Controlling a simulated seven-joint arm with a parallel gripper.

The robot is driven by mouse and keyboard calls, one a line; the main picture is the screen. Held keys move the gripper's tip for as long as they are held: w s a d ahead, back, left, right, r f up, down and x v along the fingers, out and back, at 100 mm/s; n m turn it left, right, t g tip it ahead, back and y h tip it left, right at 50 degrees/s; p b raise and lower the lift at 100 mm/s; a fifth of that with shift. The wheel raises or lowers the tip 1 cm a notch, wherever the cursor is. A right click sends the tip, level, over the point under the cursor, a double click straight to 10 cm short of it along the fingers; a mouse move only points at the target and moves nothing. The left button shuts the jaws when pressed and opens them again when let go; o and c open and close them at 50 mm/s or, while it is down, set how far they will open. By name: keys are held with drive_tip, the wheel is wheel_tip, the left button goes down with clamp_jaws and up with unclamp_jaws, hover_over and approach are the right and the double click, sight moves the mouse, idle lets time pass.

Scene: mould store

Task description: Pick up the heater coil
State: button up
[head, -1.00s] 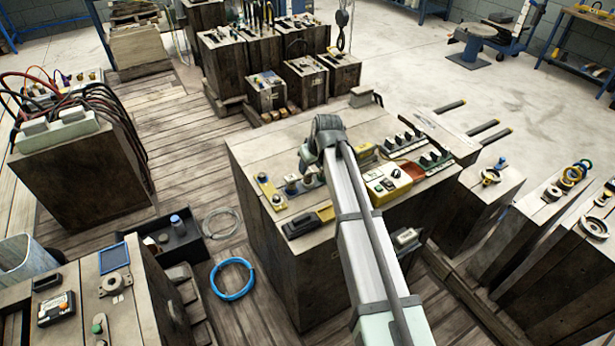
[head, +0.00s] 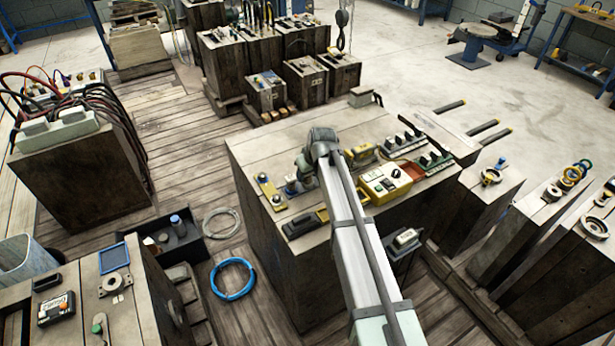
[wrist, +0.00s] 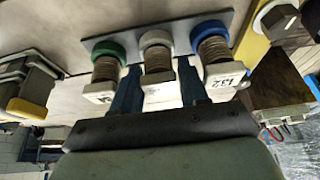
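Three wound coils stand in a row on a dark plate (wrist: 120,38) in the wrist view, each with a coloured collar and pale base: green-collared (wrist: 106,68), white-collared (wrist: 157,58) and blue-collared (wrist: 214,49). I cannot tell from their look which one is the heater coil. My gripper (wrist: 158,77) is open, its two blue fingers on either side of the white-collared coil. Small gaps seem to show between fingers and coil; contact is not clear. In the head view, the blue-collared coil (head: 291,185) shows left of my wrist, which hides the others and my fingers.
The coils stand on a wooden block (head: 270,152). A yellow control box (head: 386,184) lies close to the right of my arm. The block's back left is clear.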

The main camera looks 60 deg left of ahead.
drive_tip(key=c, duration=0.6)
drive_tip(key=shift+c, duration=0.2)
